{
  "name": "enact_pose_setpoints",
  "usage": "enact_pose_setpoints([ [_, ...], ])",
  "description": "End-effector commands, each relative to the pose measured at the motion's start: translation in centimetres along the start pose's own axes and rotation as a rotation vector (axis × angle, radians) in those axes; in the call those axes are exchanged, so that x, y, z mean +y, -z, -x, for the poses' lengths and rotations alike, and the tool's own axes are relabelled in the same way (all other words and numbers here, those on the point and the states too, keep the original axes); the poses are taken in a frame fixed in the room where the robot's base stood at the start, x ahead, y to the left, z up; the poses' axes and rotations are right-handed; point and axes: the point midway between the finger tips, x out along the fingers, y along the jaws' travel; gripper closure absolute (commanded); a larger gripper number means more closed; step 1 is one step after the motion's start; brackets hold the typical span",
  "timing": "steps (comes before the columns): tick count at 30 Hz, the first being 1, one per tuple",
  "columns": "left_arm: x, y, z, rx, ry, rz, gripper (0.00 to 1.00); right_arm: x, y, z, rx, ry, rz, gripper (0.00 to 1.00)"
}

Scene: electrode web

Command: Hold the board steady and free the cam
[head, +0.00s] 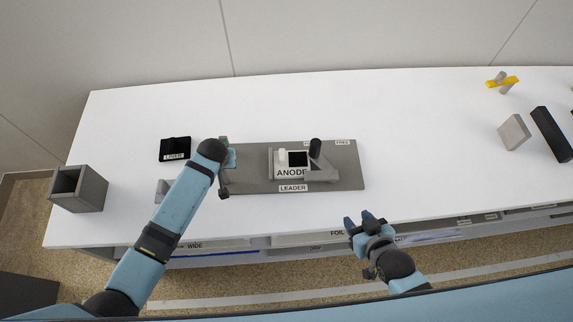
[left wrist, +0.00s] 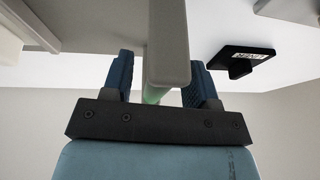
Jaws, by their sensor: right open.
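The grey board (head: 250,181) lies on the white table, with a LEADER label on its front and a FREE label at its back right. A block labelled ANODE (head: 291,173) sits on it, with a white piece and a black square on top. A dark upright knob (head: 315,147), possibly the cam's handle, stands at the block's right. My left gripper (head: 228,158) is at the board's left end, partly hidden by its arm. In the left wrist view its fingers (left wrist: 162,82) are spread around a grey bar, with a gap on the left. My right gripper (head: 365,222) is open and empty at the table's front edge.
A black LINER piece (head: 175,149) and an open grey box (head: 78,189) stand at the left. A light grey block (head: 514,132), a black bar (head: 551,134) and a yellow-and-grey piece (head: 502,82) lie far right. The table right of the board is clear.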

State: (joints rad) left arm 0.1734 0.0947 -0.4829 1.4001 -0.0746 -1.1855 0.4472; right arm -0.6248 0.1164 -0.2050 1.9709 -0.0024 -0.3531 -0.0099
Motion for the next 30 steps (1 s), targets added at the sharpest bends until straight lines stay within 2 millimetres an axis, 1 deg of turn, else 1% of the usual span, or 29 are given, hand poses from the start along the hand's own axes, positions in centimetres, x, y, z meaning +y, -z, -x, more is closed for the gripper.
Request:
enact_pose_setpoints([
  [1,0.0,0.01,0.01,0.0,0.0,0.0,0.57,0.0,0.0,0.0,0.0,0.0,0.0,0.57],
  [2,0.0,0.0,0.01,0.0,0.0,0.0,0.64,0.0,0.0,0.0,0.0,0.0,0.0,0.57],
  [3,0.0,0.01,0.01,0.0,0.0,0.0,0.74,0.0,0.0,0.0,0.0,0.0,0.0,0.57],
  [5,0.0,0.0,0.02,0.0,0.0,0.0,0.87,0.0,0.0,0.0,0.0,0.0,0.0,0.57],
  [6,0.0,0.0,0.02,0.0,0.0,0.0,0.96,0.0,0.0,0.0,0.0,0.0,0.0,0.57],
  [7,-0.01,0.0,0.02,0.0,0.0,0.0,1.0,0.0,0.0,0.0,0.0,0.0,0.0,0.57],
  [11,0.1,0.32,0.25,0.006,-0.005,0.004,1.0,0.0,0.03,0.03,0.0,0.0,0.0,0.57],
  [30,0.13,-0.1,-0.23,0.001,-0.001,0.0,1.0,0.0,-0.01,0.0,0.0,0.0,0.0,0.57],
])
